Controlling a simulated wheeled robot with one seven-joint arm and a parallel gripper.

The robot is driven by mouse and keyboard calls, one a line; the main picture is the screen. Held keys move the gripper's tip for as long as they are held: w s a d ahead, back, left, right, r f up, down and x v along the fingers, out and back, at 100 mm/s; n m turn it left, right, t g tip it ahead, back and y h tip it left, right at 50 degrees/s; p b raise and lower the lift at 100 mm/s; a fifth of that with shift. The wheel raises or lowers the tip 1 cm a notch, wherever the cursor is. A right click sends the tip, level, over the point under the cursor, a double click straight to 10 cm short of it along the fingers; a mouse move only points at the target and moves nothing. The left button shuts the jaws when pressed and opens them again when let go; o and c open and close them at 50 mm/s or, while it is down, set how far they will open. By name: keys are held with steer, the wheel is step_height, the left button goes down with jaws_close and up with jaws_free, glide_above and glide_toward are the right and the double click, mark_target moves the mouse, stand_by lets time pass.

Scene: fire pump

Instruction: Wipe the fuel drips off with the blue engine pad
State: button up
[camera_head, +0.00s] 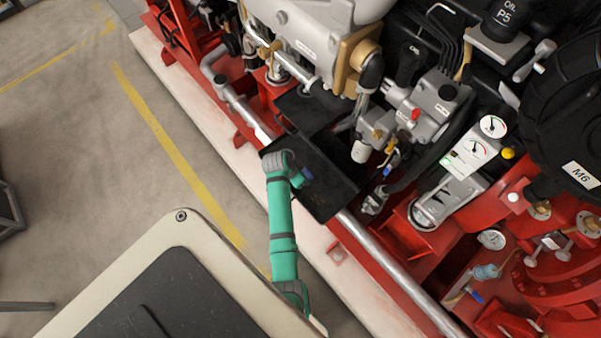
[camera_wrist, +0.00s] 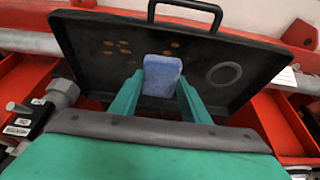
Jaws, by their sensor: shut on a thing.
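The blue engine pad (camera_wrist: 162,76) is held between the two green fingers of my gripper (camera_wrist: 160,92) in the wrist view. My gripper (camera_head: 303,178) is shut on it. In the head view a small part of the blue pad (camera_head: 307,173) shows at the end of my green arm. The pad is over a black tray (camera_head: 331,196), which also fills the middle of the wrist view (camera_wrist: 255,52). Several orange-brown fuel drips (camera_wrist: 125,47) show on the tray, left of and beyond the pad. I cannot tell whether the pad touches the tray.
The tray has a raised rim, a black handle (camera_wrist: 186,8) and a round ring mark (camera_wrist: 223,73). A silver pipe (camera_head: 385,262) runs along the red frame. The grey engine (camera_head: 330,40) and gauge panel (camera_head: 470,152) stand beyond. Open floor (camera_head: 90,130) lies left.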

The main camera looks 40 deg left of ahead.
steer(key=shift+w+r, duration=0.15)
steer(key=shift+r, duration=0.65)
steer(key=shift+s+r, duration=0.25)
steer(key=shift+r, duration=0.1)
steer(key=shift+w+d, duration=0.1)
